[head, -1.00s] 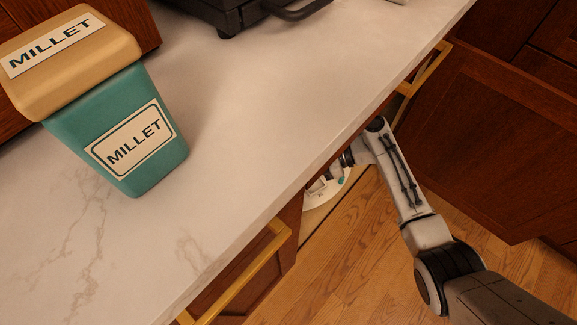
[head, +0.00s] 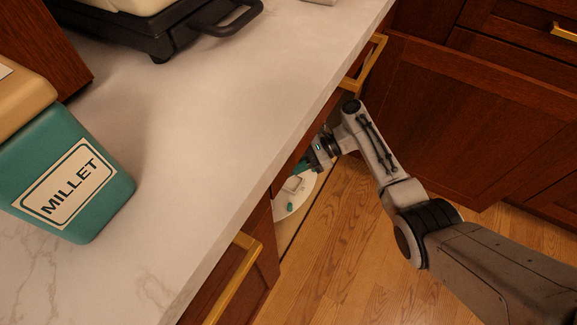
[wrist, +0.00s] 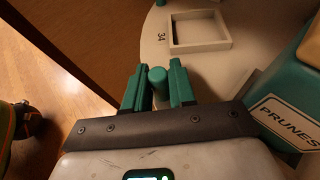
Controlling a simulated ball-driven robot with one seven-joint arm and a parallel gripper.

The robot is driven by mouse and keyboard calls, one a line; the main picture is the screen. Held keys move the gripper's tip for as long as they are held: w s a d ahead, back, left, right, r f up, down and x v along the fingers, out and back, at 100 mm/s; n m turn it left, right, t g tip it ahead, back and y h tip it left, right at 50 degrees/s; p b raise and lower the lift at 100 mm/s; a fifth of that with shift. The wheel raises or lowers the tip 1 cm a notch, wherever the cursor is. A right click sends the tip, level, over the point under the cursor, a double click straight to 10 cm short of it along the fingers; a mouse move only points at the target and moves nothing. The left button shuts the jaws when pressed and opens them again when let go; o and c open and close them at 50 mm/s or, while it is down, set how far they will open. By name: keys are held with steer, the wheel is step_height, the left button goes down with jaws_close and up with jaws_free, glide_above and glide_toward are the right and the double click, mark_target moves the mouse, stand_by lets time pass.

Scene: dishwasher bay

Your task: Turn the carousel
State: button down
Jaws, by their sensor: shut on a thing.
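The carousel (head: 283,212) is a pale round shelf inside the open corner cabinet, partly hidden under the counter. In the wrist view its pale surface (wrist: 218,73) bears a raised square frame (wrist: 174,47) and the number 34. A green upright peg (wrist: 157,79) stands between my gripper's green fingers. My gripper (wrist: 158,72) is shut on this peg. In the head view my gripper (head: 314,160) reaches into the cabinet below the counter edge, its fingertips mostly hidden. A teal container labelled PRUNES (wrist: 287,108) stands to the right of my gripper.
The marble counter (head: 190,130) overhangs the cabinet. It holds a teal MILLET canister (head: 105,205) and a black appliance (head: 150,30). A wooden door (head: 470,120) stands to the right of my arm. The wooden floor (head: 345,240) is clear.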

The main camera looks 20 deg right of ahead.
steer(key=shift+f, duration=0.1)
steer(key=c, duration=1)
jaws_free()
steer(key=shift+d, duration=0.1)
steer(key=p+v, duration=0.1)
steer(key=v, duration=0.9)
steer(key=shift+d+p, duration=0.3)
steer(key=shift+p, duration=0.05)
